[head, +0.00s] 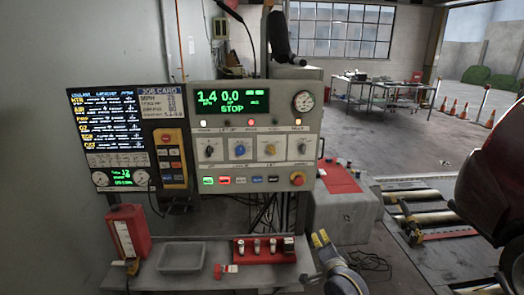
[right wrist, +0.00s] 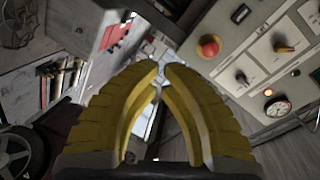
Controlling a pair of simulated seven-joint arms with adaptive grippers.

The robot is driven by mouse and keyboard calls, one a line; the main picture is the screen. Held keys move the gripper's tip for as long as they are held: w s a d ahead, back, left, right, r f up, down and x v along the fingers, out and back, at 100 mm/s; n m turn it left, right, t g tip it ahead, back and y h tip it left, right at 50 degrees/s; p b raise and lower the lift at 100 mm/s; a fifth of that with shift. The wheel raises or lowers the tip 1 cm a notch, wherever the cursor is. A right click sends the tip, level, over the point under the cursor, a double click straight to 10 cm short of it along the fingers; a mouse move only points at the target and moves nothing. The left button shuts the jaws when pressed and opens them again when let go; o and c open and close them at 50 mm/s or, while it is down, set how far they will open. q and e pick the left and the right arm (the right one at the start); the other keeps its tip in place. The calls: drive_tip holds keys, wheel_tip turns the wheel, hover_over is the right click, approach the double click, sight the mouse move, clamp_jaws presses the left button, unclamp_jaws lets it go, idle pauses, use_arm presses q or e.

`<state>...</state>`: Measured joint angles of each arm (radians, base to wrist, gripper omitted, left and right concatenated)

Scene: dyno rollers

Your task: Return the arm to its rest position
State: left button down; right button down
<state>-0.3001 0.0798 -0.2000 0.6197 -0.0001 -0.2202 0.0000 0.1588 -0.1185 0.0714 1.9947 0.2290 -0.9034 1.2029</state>
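My right gripper (head: 320,239) shows at the bottom of the head view, with yellow fingertips close together. It is right of the shelf (head: 215,262) and below the control console (head: 255,130), apart from both. In the right wrist view the yellow fingers (right wrist: 161,70) lean in until their tips almost meet, with nothing seen between them. The console's red knob (right wrist: 208,46) and round gauge (right wrist: 278,108) show there, right of the fingers. My left gripper is not in view.
A grey tray (head: 181,257), a red block with several parts (head: 264,250) and a red-and-white container (head: 129,231) stand on the shelf. A grey cabinet with a red top (head: 342,205) is beside the console. A red car (head: 495,170) is at far right.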

drive_tip(key=s+d+f+n+g+h, duration=0.1)
drive_tip(key=s+d+f+n+g, duration=0.1)
drive_tip(key=s+f+n, duration=0.55)
drive_tip(key=s+d+f+n+g+h, duration=0.15)
drive_tip(key=s+f, duration=0.35)
drive_tip(key=s, duration=0.5)
drive_tip(key=s+d+f+n+g+h, duration=0.1)
drive_tip(key=s+d+f+n+g, duration=0.15)
drive_tip(key=s+n, duration=0.55)
drive_tip(key=s+d+f+n+g+h, duration=0.1)
drive_tip(key=s+d+f+n+g, duration=0.15)
drive_tip(key=s, duration=1.05)
drive_tip(key=s+a+f+g+y, duration=0.2)
drive_tip(key=a+f, duration=0.1)
drive_tip(key=f, duration=1.3)
drive_tip(key=s+a+f+g+y, duration=0.1)
drive_tip(key=s+a+f+y, duration=0.15)
drive_tip(key=f, duration=1.35)
drive_tip(key=s+f+m+g, duration=0.3)
drive_tip(key=s+f, duration=1.5)
drive_tip(key=s, duration=0.2)
drive_tip(key=shift+a+f+y, duration=0.2)
drive_tip(key=shift+a+y, duration=0.05)
drive_tip(key=shift+y, duration=0.05)
